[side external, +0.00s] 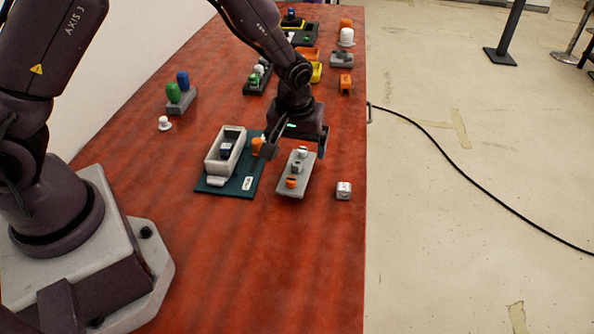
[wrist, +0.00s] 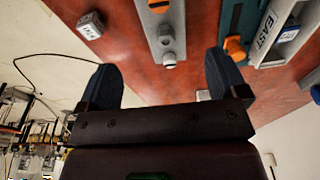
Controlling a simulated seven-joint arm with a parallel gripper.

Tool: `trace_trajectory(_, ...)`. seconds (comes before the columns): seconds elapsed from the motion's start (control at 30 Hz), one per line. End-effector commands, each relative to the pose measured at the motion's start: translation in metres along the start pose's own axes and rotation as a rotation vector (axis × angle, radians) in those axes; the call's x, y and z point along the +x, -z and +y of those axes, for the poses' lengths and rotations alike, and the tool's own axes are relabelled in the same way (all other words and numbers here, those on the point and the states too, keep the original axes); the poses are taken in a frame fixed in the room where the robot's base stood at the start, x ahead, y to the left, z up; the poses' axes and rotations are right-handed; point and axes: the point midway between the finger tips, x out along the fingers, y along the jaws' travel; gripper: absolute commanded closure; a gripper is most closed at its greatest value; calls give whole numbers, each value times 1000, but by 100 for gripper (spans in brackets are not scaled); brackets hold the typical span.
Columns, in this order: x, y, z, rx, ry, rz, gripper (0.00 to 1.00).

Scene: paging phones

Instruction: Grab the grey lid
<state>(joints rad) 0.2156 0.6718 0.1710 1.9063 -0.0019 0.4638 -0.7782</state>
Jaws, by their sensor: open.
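I cannot tell for certain which thing is the grey lid. A long grey plate (side external: 284,188) lies on the red table with an orange piece (side external: 291,183) and small grey pieces (side external: 297,167) on it. The plate also shows at the top of the wrist view (wrist: 150,25), with a grey round knob (wrist: 167,57) at its near end. My gripper (side external: 297,152) is open over the far end of this plate. In the wrist view the space between its fingers (wrist: 164,80) is empty; the knob shows just beyond it.
A grey open box (side external: 212,163) with a dark blue item inside stands on a teal board (side external: 258,176), left of the plate. A small white-grey cube (side external: 343,190) lies to the right. Several small containers stand farther back. The near table is clear.

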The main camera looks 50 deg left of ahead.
Motion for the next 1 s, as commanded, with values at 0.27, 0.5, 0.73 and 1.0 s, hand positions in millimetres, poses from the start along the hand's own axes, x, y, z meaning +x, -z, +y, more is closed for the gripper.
trace_trajectory(0.27,27,1,-1,1,0,0,8)
trace_trajectory(0.5,59,11,-8,0,2,-2,8)
trace_trajectory(0.73,77,10,-6,1,0,0,8)
trace_trajectory(1.0,76,10,-6,2,-1,0,27)
